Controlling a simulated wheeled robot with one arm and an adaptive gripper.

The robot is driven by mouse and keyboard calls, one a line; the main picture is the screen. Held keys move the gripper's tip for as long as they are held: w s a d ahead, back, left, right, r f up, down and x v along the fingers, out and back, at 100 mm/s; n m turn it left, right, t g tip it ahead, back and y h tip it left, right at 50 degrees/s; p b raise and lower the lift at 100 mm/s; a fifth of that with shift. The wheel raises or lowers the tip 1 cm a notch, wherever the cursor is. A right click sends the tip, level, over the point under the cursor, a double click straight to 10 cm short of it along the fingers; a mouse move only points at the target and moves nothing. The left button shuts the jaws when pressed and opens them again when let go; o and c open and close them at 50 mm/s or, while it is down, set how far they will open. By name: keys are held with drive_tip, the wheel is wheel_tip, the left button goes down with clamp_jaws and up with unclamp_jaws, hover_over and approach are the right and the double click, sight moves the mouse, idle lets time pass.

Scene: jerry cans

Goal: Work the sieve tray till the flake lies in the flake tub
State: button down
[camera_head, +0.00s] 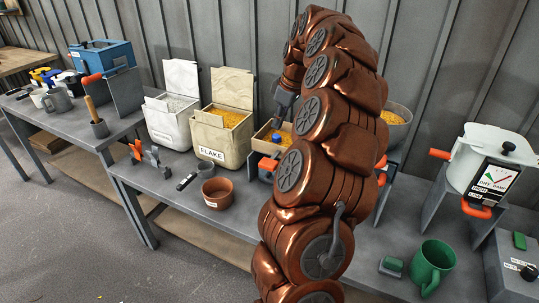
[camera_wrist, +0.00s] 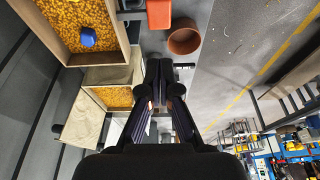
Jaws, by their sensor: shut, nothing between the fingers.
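The sieve tray (camera_head: 259,146) is a shallow wooden box on the bench, partly hidden behind my arm in the head view. It holds yellow-orange flake and a blue piece (camera_head: 277,138). Its wooden rim (camera_wrist: 122,40) fills the upper left of the wrist view, with the blue piece (camera_wrist: 88,38) lying on the flake. The flake tub (camera_head: 212,150) is a cream bin labelled FLAKE, lid up, left of the tray, with flake inside; it shows in the wrist view too (camera_wrist: 110,77). My gripper (camera_wrist: 160,85) is shut and empty, above the tub and tray area, touching neither as far as I can tell.
A whitish tub (camera_head: 168,128) stands left of the flake tub. A brown pot (camera_head: 217,196) sits at the bench front, near an orange block (camera_head: 267,163). A flake-filled bowl (camera_head: 396,115), white pot (camera_head: 470,165) and green mug (camera_head: 431,268) stand to the right.

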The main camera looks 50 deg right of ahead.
idle(0.3)
drive_tip(key=p, duration=0.2)
approach(267, 162)
drive_tip(key=x, duration=0.5)
drive_tip(key=shift+w+f, duration=0.1)
drive_tip(key=shift+w, duration=0.15)
drive_tip(key=shift+f+p, duration=0.3)
drive_tip(key=shift+f, duration=0.5)
